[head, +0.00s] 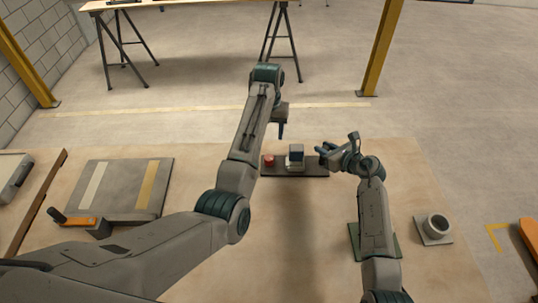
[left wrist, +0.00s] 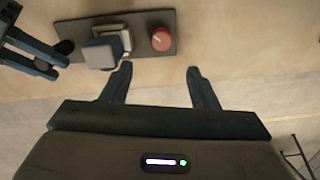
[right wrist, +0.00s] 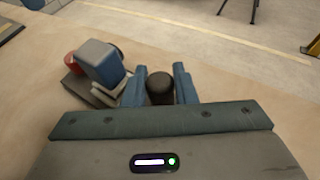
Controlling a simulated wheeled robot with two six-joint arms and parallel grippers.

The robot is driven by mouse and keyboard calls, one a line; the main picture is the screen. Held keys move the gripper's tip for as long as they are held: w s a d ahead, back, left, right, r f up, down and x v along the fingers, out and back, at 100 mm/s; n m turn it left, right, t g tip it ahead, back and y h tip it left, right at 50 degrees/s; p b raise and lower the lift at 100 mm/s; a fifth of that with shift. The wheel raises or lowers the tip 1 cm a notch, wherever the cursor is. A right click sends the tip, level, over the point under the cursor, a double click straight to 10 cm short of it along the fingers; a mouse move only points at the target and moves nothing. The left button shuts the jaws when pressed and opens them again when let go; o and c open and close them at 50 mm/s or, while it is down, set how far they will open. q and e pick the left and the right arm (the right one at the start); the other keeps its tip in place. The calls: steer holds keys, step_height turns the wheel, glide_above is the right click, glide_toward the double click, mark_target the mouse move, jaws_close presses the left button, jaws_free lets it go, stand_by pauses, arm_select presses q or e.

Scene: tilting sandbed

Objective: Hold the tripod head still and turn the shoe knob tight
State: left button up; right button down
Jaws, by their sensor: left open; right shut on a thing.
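The tripod head (head: 296,153), a blue-grey block on a pale mount, stands on a dark base plate (head: 310,172). It also shows in the left wrist view (left wrist: 101,53) and the right wrist view (right wrist: 102,65). My right gripper (right wrist: 159,85) is shut on a dark cylindrical knob (right wrist: 160,92) beside the block. I take this for the shoe knob; its link to the block is partly hidden by a finger. My left gripper (left wrist: 158,72) is open and empty, above and apart from the plate; in the head view it points down (head: 281,135).
A red round knob (left wrist: 161,39) sits on the same plate, on the other side of the block. A grey board with stripes (head: 118,187) and an orange-handled tool (head: 75,218) lie left. A grey ring-shaped part (head: 436,225) stands right. The tabletop around the plate is clear.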

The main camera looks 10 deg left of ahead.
mark_target(269, 157)
arm_select(q)
step_height(269, 157, down, 12)
steer(key=shift+r, duration=0.15)
stand_by(0.3)
